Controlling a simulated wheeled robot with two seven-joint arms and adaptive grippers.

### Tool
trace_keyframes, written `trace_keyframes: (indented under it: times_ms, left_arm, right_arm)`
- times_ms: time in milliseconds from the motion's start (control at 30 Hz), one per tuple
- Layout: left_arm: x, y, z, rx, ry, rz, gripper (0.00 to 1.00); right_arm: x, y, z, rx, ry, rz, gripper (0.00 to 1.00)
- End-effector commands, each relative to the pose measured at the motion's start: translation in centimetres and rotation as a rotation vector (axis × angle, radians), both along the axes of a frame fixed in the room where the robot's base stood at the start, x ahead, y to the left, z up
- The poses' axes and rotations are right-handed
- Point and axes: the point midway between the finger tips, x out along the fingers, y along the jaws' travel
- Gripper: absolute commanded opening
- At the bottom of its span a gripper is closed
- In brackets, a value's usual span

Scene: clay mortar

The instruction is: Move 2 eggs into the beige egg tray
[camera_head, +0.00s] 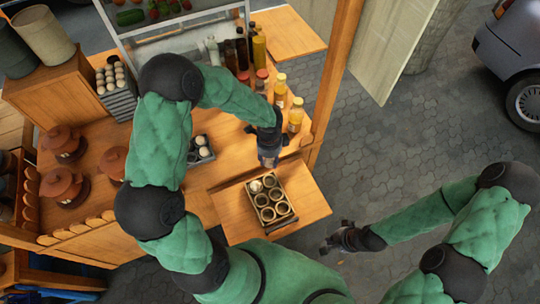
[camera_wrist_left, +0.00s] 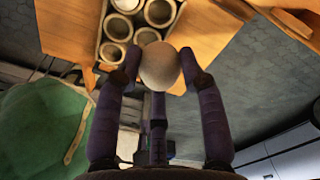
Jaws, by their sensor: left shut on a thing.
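The beige egg tray (camera_head: 284,221) sits on the small wooden shelf in the head view. One white egg (camera_head: 256,186) is in its back left compartment; the other compartments look empty. The tray's rim also shows at the top of the left wrist view (camera_wrist_left: 99,46). My left gripper (camera_head: 268,163) is just behind the tray in the head view. In the left wrist view, its fingers are shut on an egg (camera_wrist_left: 159,66), held apart from the tray compartments.
A dark tray with several eggs (camera_head: 203,152) is on the counter left of my left gripper. A rack of eggs (camera_head: 117,75) stands further left. Bottles (camera_head: 295,115) stand behind, near a wooden post (camera_head: 328,85). Clay pots (camera_head: 64,186) line the left counter.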

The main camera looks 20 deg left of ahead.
Motion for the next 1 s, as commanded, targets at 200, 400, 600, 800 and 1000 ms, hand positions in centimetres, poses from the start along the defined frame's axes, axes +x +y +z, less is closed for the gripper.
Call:
trace_keyframes:
  times_ms: [200, 400, 600, 800, 1000]
  left_arm:
    - [0.0, 0.0, -2.9, 0.0, 0.001, 0.0, 0.29]
    - [0.0, 0.0, -5.6, 0.0, 0.001, 0.001, 0.29]
    - [0.0, 0.1, -8.1, 0.0, 0.0, 0.001, 0.29]
    - [0.0, 0.0, -9.2, 0.0, -0.001, 0.001, 0.29]
    - [0.0, 0.0, -9.2, 0.0, -0.001, 0.001, 0.29]
  right_arm:
    - [0.0, 0.0, -2.4, 0.0, 0.0, 0.0, 0.0]
    - [0.0, 0.0, -4.6, 0.0, 0.0, 0.0, 0.0]
    - [0.0, 0.0, -6.7, 0.0, 0.0, 0.0, 0.0]
    - [0.0, 0.0, -7.5, 0.0, 0.0, 0.0, 0.0]
    - [0.0, 0.0, -7.4, 0.0, 0.0, 0.0, 0.0]
